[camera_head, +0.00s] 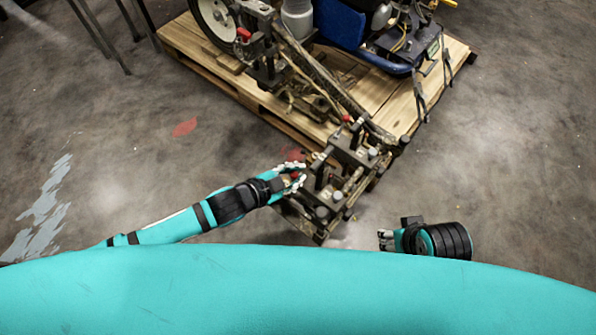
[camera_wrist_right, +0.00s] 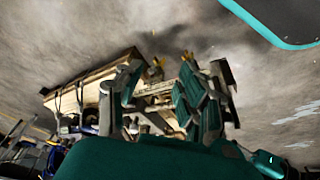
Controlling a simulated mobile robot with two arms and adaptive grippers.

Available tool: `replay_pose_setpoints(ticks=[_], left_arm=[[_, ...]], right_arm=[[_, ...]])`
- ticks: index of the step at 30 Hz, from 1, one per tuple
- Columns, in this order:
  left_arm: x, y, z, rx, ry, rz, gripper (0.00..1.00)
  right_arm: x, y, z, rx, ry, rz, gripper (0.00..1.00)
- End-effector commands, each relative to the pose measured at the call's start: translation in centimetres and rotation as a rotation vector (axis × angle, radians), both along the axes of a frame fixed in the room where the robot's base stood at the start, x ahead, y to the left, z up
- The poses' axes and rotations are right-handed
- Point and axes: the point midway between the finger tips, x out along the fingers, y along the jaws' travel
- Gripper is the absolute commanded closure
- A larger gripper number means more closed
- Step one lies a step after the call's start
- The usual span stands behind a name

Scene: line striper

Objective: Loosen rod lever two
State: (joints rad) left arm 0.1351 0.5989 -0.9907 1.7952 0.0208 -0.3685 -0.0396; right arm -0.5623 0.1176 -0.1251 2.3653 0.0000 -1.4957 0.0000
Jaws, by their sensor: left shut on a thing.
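My left gripper (camera_head: 292,180) is shut on a small red-tipped rod lever (camera_head: 296,174) at the near left side of the line striper's metal bracket assembly (camera_head: 345,170). The fingers cover most of this lever. Another red-tipped lever (camera_head: 347,118) stands on the far side of the same assembly, with no gripper on it. No label shows which lever is number two. My right gripper (camera_head: 386,240) is to the right of the assembly, apart from it and empty. In the right wrist view its fingers (camera_wrist_right: 165,98) are spread, with the machine's frame visible beyond them.
The line striper's body (camera_head: 340,20) stands on a wooden pallet (camera_head: 215,65) at the back, with a wheel (camera_head: 213,20) at the left. Dark metal legs (camera_head: 100,35) stand at the top left.

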Motion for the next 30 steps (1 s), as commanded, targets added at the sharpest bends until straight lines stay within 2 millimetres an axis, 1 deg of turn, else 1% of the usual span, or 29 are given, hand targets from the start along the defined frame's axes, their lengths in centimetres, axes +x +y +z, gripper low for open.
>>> replay_pose_setpoints(ticks=[1, 3, 5, 12, 25, 26, 30], left_arm=[[0.1, 0.5, -0.4, -0.002, -0.022, 0.004, 1.00], [0.0, 0.5, -0.4, -0.017, -0.045, 0.005, 1.00], [0.0, 0.6, -0.4, -0.029, -0.060, 0.005, 1.00], [-0.1, 0.7, -0.4, -0.055, -0.098, 0.005, 1.00], [-0.1, 0.8, -0.4, -0.057, -0.102, 0.006, 1.00], [-0.1, 0.8, -0.4, -0.057, -0.102, 0.006, 0.88], [-0.1, 0.8, -0.4, -0.058, -0.100, 0.005, 0.69]], right_arm=[[-0.3, -0.1, 0.8, 0.000, -0.008, 0.000, 0.62], [-0.7, -0.1, 2.0, 0.001, -0.013, -0.001, 0.62], [-0.9, -0.2, 2.4, 0.000, -0.014, -0.001, 0.62], [-0.9, -0.2, 1.9, -0.001, -0.012, -0.001, 0.62], [-0.9, -0.2, 1.8, -0.001, -0.012, -0.001, 0.62], [-0.9, -0.2, 1.8, -0.001, -0.011, -0.001, 0.62], [-0.9, -0.2, 1.8, -0.001, -0.011, -0.001, 0.62]])
